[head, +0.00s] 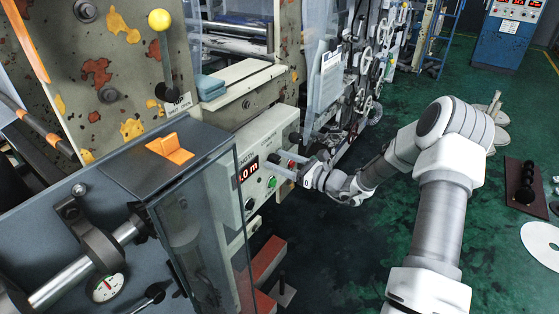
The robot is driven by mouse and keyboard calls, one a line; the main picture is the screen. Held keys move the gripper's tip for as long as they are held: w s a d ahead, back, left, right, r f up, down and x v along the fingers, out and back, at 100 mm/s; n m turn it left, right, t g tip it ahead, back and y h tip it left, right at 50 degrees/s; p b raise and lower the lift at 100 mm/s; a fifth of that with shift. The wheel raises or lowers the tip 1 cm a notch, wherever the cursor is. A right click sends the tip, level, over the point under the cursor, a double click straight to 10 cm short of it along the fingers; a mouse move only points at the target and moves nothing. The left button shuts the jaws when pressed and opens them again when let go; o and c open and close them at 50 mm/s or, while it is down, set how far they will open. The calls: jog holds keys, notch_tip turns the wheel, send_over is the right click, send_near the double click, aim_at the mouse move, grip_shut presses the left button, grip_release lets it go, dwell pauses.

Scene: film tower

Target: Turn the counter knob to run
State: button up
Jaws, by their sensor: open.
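The counter panel (266,142) is a pale box on the machine's side, with a red lit display (249,170) that reads in part "0 m". A green button (272,182) sits right of the display. A dark knob (294,137) is at the panel's upper right, and another dark knob (249,204) is at its lower left. I cannot read which setting either points to. My gripper (282,163) is open, its fingers pointing left at the panel's face beside a small red part. The fingers partly hide the panel there; contact cannot be told.
A yellow-knobbed lever (159,20) rises behind. Handwheels (362,62) line the machine farther back. Green floor (330,250) is open below my arm.

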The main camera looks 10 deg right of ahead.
jog(key=shift+w, duration=0.1)
grip_shut()
dwell(0.3)
